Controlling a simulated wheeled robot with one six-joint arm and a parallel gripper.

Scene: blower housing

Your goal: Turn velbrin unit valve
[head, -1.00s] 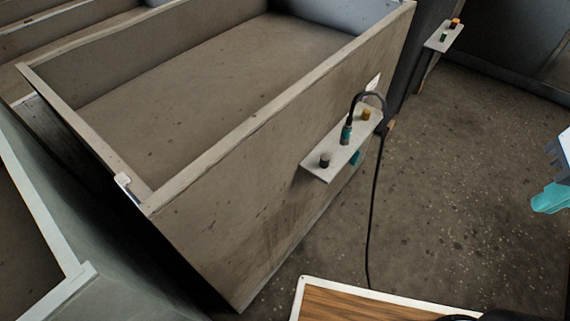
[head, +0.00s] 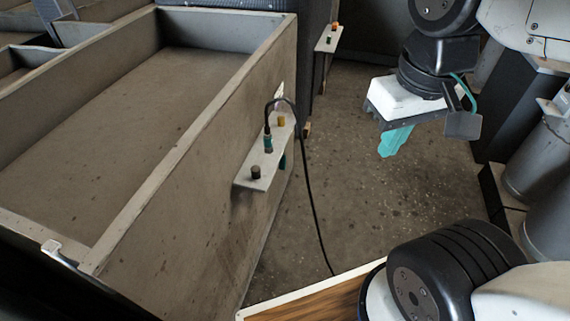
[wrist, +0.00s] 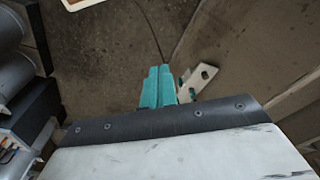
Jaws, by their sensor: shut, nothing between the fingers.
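A pale shelf bracket (head: 253,183) juts from the side of the large grey-brown bin. It carries a black knob (head: 256,172), a teal plug (head: 268,143) with a black cable, and a yellow knob (head: 281,120). A farther bracket (head: 325,45) bears an orange knob (head: 334,28) and a green one (head: 327,40). I see no label telling which is the velbrin unit valve. My gripper (head: 392,142), with teal fingers, points down, shut and empty, right of the near bracket and apart from it. In the wrist view its fingers (wrist: 157,88) appear beside a pale holed plate (wrist: 197,82).
The large open bin (head: 185,165) fills the left. The black cable (head: 311,200) hangs from the plug to the floor. A white-edged wooden top (head: 285,305) is at the bottom. Grey cylinders (head: 535,160) stand at the right. Bare floor (head: 355,190) lies between.

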